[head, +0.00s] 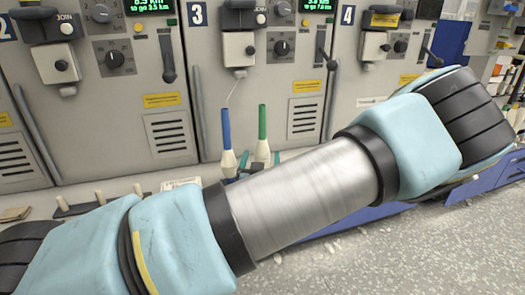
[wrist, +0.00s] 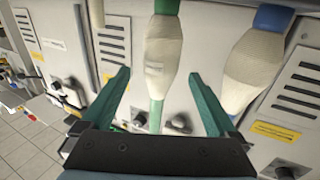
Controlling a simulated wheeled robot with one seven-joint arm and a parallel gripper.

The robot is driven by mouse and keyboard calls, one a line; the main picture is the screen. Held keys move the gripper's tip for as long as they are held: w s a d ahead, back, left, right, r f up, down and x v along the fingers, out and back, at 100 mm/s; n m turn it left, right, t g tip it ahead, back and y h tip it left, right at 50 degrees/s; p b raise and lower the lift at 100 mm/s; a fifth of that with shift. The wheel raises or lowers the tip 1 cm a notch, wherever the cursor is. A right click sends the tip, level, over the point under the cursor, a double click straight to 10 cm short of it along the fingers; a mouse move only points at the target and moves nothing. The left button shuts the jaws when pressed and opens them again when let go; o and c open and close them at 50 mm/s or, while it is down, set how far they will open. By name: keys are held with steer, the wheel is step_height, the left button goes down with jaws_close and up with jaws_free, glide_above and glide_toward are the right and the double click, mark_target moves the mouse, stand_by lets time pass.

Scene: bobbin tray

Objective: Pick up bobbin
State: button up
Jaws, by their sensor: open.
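A cream bobbin with a green upper end (head: 262,125) stands upright just behind my arm in the head view. A similar bobbin with a blue upper end (head: 227,135) stands close on its left. My arm hides their lower parts. In the wrist view, my gripper (wrist: 157,73) is open, with one teal finger to each side of the green-ended bobbin (wrist: 161,50). Gaps show between the bobbin and both fingers. The blue-ended bobbin (wrist: 250,65) is to the right, outside the fingers. I cannot tell how deep the green-ended bobbin sits between the fingers.
Grey machine panels (head: 118,100) with knobs, levers and vents stand behind the bobbins. Several short pegs (head: 100,197) stand on the ledge at the left. A speckled floor (head: 440,245) is clear at the lower right.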

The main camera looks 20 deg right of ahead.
steer(key=shift+x, duration=0.85)
steer(key=w+d+b, duration=0.1)
steer(key=w+d+f+b, duration=0.1)
steer(key=w, duration=0.1)
steer(key=shift+w+f, duration=0.1)
steer(key=shift+w, duration=0.2)
steer(key=shift+w+d, duration=0.35)
steer(key=shift+w, duration=0.2)
steer(key=shift+c, duration=0.2)
jaws_close()
